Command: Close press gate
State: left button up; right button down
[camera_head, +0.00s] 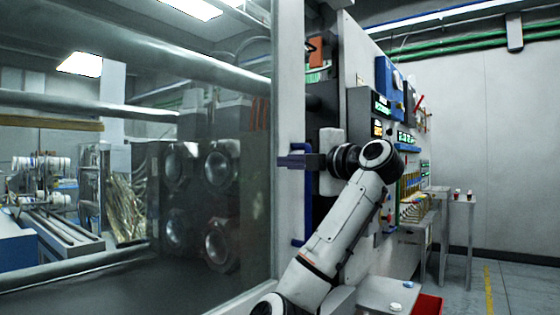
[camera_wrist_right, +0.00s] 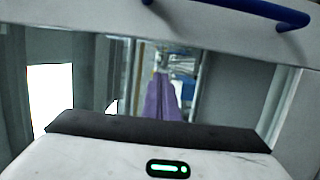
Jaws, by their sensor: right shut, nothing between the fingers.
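The press gate (camera_head: 140,180) is a large see-through pane in a grey-white frame, filling the left of the head view. Its upright edge post (camera_head: 289,80) carries a blue bar handle (camera_head: 308,215). My right gripper (camera_head: 281,161) points left across the post, beside the handle; its purple fingers are shut and empty. I cannot tell if they touch the post. In the right wrist view the shut fingers (camera_wrist_right: 161,95) show mid-frame, with the blue handle (camera_wrist_right: 255,10) on a pale frame bar (camera_wrist_right: 220,38) above. My left gripper is out of view.
Behind the pane are dark round press parts (camera_head: 220,165) and a workshop. A control panel wall (camera_head: 355,60) with boxes and displays stands right of the gate. A red bin (camera_head: 428,304) and small tables (camera_head: 458,205) stand further right. The floor at far right is clear.

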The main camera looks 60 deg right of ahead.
aim_at(273, 162)
jog(key=x, duration=0.6)
jog(key=shift+a+p, duration=0.15)
jog(key=shift+p, duration=0.25)
jog(key=d, duration=0.3)
jog(key=shift+s+d+p, duration=0.25)
jog(key=shift+s+p, duration=0.05)
jog(key=shift+s, duration=0.05)
jog(key=shift+d, duration=0.3)
jog(key=shift+d, duration=0.1)
